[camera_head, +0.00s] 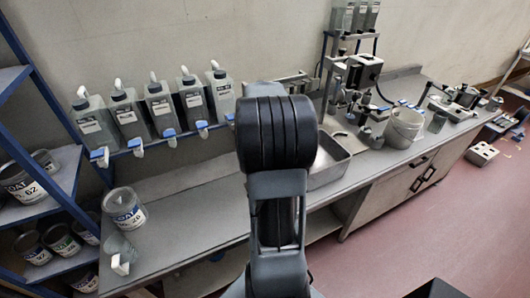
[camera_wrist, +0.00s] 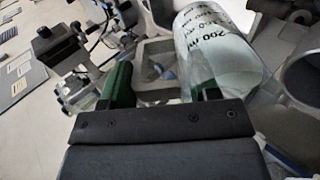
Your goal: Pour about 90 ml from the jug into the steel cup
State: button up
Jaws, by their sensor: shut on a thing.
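In the wrist view my gripper (camera_wrist: 158,88) has its two green-padded fingers around what looks like the pale grey handle (camera_wrist: 150,95) of a clear jug. The jug's clear body (camera_wrist: 218,50), with a "200 ml" mark, is just right of the fingers and looks tilted in this view. The liquid level in it is not clear. A round grey metal vessel (camera_wrist: 303,78) is partly in view at the right edge; it may be the steel cup, but I cannot tell. In the head view my arm hides the gripper and the held jug.
Another clear vessel with a white handle (camera_head: 120,254) stands at the bench's left end, beside a labelled can (camera_head: 126,208). Several tapped containers (camera_head: 160,105) line the wall. A metal basin (camera_head: 330,160) is behind my arm; a bucket (camera_head: 404,128) stands right. The left-middle bench (camera_head: 190,215) is clear.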

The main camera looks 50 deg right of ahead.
jog(key=shift+w+a+r+g+h+b, duration=0.2)
jog(key=shift+a+r+h+b, duration=0.35)
jog(key=shift+h+b, duration=0.55)
jog(key=shift+w+a+r+g+h+b, duration=0.1)
jog(key=shift+a+r+g+h+b, duration=0.45)
jog(key=shift+b, duration=0.9)
jog(key=shift+w+a+r+h, duration=0.15)
jog(key=shift+a+h, duration=0.05)
jog(key=shift+h, duration=0.05)
dwell(0.4)
jog(key=shift+a, duration=0.35)
dwell(0.4)
jog(key=shift+w+a+r+g+h+b, duration=0.15)
jog(key=shift+a+h+b, duration=0.3)
jog(key=shift+b, duration=0.45)
jog(key=shift+w+a+r+h+b, duration=0.2)
jog(key=shift+a+r+h+b, duration=0.15)
jog(key=shift+b, duration=0.6)
jog(key=shift+w+a+r+g+h+b, duration=0.15)
jog(key=shift+a+h+b, duration=0.35)
jog(key=shift+b, duration=0.4)
dwell(0.9)
